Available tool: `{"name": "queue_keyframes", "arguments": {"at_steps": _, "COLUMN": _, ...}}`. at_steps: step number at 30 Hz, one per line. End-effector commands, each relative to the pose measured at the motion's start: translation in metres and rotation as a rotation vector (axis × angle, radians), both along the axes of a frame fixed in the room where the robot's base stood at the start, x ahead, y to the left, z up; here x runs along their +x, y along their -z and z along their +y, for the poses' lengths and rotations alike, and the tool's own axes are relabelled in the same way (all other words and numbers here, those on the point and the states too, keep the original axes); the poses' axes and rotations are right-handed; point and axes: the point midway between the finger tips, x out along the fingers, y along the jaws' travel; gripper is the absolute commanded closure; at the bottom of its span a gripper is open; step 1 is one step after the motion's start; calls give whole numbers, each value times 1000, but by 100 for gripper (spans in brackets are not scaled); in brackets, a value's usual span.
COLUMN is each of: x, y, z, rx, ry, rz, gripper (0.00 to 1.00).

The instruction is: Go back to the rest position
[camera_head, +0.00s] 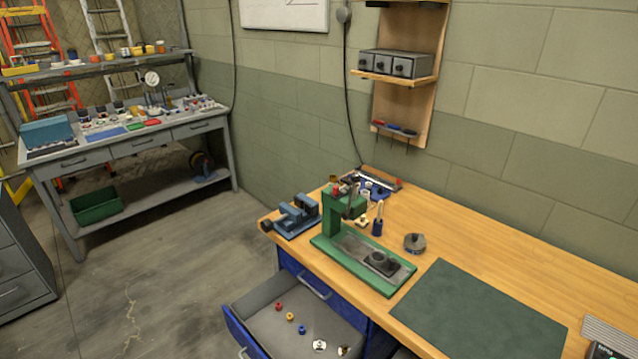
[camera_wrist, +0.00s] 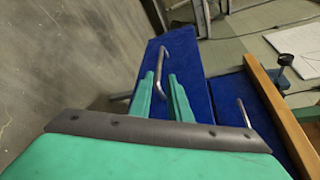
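My gripper (camera_wrist: 160,76) shows only in the wrist view. Its two green fingers are apart, with nothing clamped between them. Beyond them is a blue drawer front (camera_wrist: 200,92) with a metal handle (camera_wrist: 165,62). The handle's near end appears in the gap between the fingers, but I cannot tell the depth or whether they touch. In the head view the open drawer (camera_head: 262,301) sticks out from the workbench's left end, with several small coloured parts in it. My arm and gripper are not seen in the head view.
The wooden workbench (camera_head: 508,250) carries a green press (camera_head: 335,240), a blue vise (camera_head: 296,215) and a dark green mat (camera_head: 478,312). A grey side bench (camera_head: 130,142) stands at the back left. Concrete floor (camera_head: 165,255) is clear between them.

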Motion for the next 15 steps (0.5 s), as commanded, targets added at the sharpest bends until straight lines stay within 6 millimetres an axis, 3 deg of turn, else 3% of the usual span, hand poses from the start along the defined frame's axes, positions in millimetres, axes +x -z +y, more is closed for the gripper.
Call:
{"name": "queue_keyframes", "arguments": {"at_steps": 8, "x": -58, "y": 2, "z": -87, "rx": -352, "ry": -47, "rz": -93, "gripper": 83}}
{"name": "queue_keyframes", "arguments": {"at_steps": 15, "x": -124, "y": -14, "z": -157, "rx": -698, "ry": -81, "rz": -169, "gripper": 83}}
